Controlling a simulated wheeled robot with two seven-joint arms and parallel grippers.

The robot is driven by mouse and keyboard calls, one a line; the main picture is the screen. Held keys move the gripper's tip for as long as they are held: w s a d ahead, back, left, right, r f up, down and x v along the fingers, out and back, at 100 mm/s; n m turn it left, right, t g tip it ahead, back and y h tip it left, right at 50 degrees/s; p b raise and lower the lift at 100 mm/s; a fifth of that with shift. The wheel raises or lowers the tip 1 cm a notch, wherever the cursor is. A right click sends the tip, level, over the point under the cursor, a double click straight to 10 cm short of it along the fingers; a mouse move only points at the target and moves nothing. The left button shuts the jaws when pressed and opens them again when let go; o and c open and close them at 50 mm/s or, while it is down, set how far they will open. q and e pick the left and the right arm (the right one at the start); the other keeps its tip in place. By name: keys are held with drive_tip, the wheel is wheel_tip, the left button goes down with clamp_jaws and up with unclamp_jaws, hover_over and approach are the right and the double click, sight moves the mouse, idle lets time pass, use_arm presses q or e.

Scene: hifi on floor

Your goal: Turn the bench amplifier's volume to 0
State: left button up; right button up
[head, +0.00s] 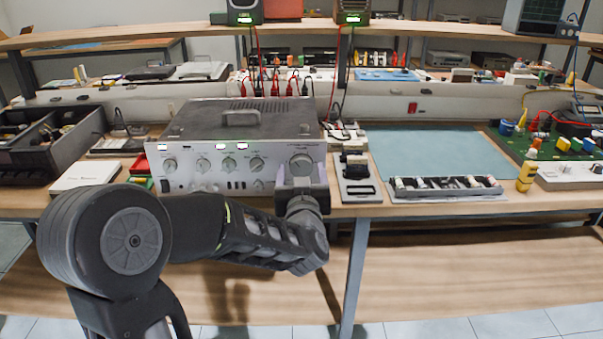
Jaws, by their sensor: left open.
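The bench amplifier (190,132) stands on the wooden bench, a grey box with a top handle and a silver front panel. Its panel carries several small knobs and lit displays. A larger round knob (301,163), which looks like the volume knob, is at the panel's right end. My left gripper (301,178) is open in front of the panel's right end, close to this large knob. Its fingers partly cover the knob's surroundings; I cannot tell whether they touch it. The knob's pointer and scale are too small to read. My right gripper is not in view.
A white box (85,175) and a black open bin (45,140) are left of the amplifier. A black device on a plate (355,180) stands just right of it. A blue-green mat (425,150) lies further right, with a parts strip (447,188) at its front.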

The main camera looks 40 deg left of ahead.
use_arm(q)
drive_tip(key=shift+c, duration=0.4)
drive_tip(key=c, duration=1.3)
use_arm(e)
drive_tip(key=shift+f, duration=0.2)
